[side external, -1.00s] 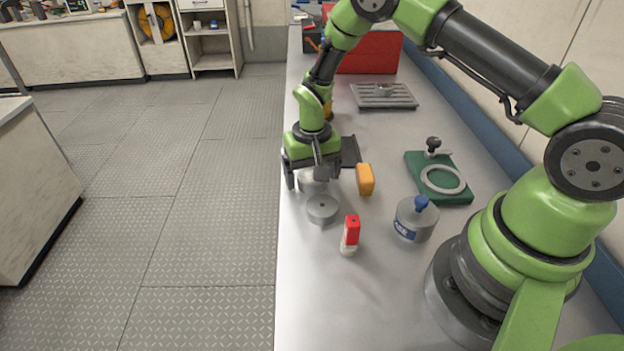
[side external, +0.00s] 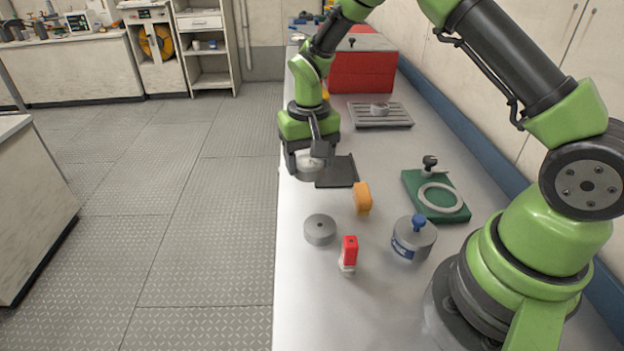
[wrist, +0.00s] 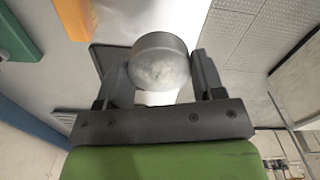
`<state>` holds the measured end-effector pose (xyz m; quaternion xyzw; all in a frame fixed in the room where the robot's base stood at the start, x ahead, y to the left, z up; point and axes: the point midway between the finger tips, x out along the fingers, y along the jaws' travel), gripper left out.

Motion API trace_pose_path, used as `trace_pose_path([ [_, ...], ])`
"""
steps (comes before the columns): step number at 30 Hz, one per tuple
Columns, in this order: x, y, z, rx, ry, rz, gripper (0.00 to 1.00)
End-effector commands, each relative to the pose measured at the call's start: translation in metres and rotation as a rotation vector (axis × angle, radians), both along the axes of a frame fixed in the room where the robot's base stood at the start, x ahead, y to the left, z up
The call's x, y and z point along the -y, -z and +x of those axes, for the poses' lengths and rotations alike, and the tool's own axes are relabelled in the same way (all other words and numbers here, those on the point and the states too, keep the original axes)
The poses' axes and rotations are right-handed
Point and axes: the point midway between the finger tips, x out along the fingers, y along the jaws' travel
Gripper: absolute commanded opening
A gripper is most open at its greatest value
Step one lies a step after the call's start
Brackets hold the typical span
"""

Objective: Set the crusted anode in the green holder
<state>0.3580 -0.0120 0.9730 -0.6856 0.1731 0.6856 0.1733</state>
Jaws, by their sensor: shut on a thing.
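My gripper (side external: 310,155) is shut on a round grey anode with a pale, crusted face (wrist: 158,72). The anode sits between the two fingers in the wrist view and also shows below the gripper in the side view (side external: 309,166). It appears held above the bench near its left edge. The green holder (side external: 453,212) lies on the bench to the right of my gripper. It carries a pale ring (side external: 426,203) and a black-knobbed clamp (side external: 430,163) at its back. The ring's middle looks empty.
A smoother grey disc (side external: 320,231) stands in front of my gripper. Behind are a dark tray (side external: 338,172), a slatted rack (side external: 385,121) and a red box (side external: 362,72).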

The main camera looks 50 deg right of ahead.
Motion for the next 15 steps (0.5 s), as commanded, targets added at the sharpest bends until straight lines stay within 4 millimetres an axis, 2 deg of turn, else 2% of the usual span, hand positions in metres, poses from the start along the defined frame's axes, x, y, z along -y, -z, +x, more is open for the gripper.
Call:
trace_pose_path([
  [3,0.000,-0.014,0.001,0.004,-0.002,-0.001,0.23],
  [8,0.005,-0.020,-0.001,0.002,-0.001,-0.001,0.23],
  [11,0.023,-0.022,-0.009,0.000,-0.001,0.000,0.23],
  [15,0.071,-0.027,-0.037,-0.001,-0.012,0.000,0.23],
])
